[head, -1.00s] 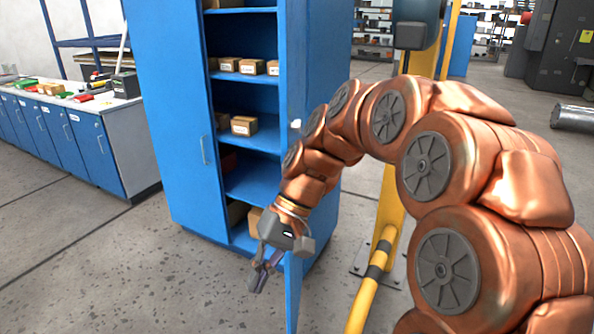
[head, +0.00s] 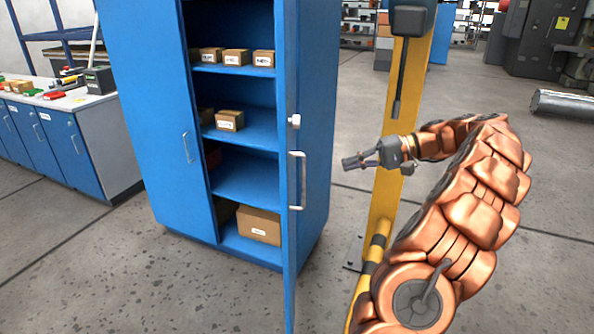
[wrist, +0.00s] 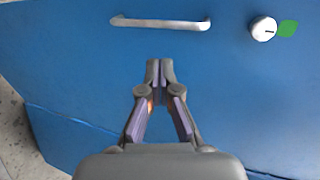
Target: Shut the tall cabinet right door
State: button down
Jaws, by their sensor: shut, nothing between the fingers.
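The tall blue cabinet (head: 160,130) stands left of centre in the head view, with its left door closed. Its right door (head: 290,245) is open, swung out towards me and seen almost edge-on. A silver handle (head: 297,180) and a round knob (head: 294,121) show on the door's outer side. My gripper (head: 346,163) is to the right of the door, pointing left at it, empty, with its fingertips together. In the wrist view, a blue panel with the handle (wrist: 160,23) and the knob (wrist: 263,29) lies beyond the fingertips (wrist: 160,65). No contact shows.
A yellow post (head: 385,215) stands just behind my gripper, with a yellow and black rail at its foot. Cardboard boxes (head: 258,225) sit on the cabinet shelves. A workbench (head: 75,105) is at the left. The floor in front of the cabinet is clear.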

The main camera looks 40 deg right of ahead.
jog(key=r+x, duration=0.1)
jog(key=x, duration=1.2)
jog(key=shift+w, duration=0.35)
jog(key=shift+d, duration=0.1)
dwell(0.3)
